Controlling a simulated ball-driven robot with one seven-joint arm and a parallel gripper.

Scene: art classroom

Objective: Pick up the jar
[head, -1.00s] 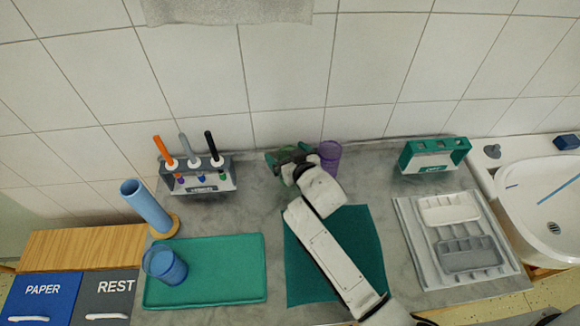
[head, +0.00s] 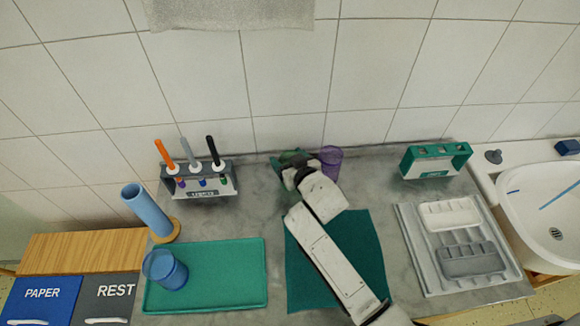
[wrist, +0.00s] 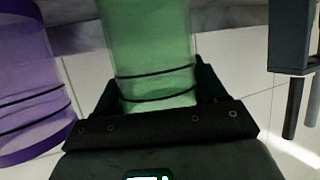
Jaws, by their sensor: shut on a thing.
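A translucent green jar (wrist: 150,50) with dark bands fills the middle of the wrist view. My gripper (wrist: 152,100) is shut on it, with dark green fingers on both sides of the jar. In the head view my gripper (head: 290,165) is at the back of the counter near the wall, and the wrist hides most of the jar. A translucent purple jar (head: 330,162) stands just right of my gripper; it also shows at the left of the wrist view (wrist: 30,85). Whether the green jar touches the counter cannot be told.
A grey marker rack (head: 207,182) stands left of my gripper. A teal tray (head: 225,270) bears a blue cup (head: 164,268), with a blue tube (head: 146,208) behind it. A dark teal mat (head: 365,250) lies under my arm. A green holder (head: 435,160) and a grey tray (head: 420,255) are right.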

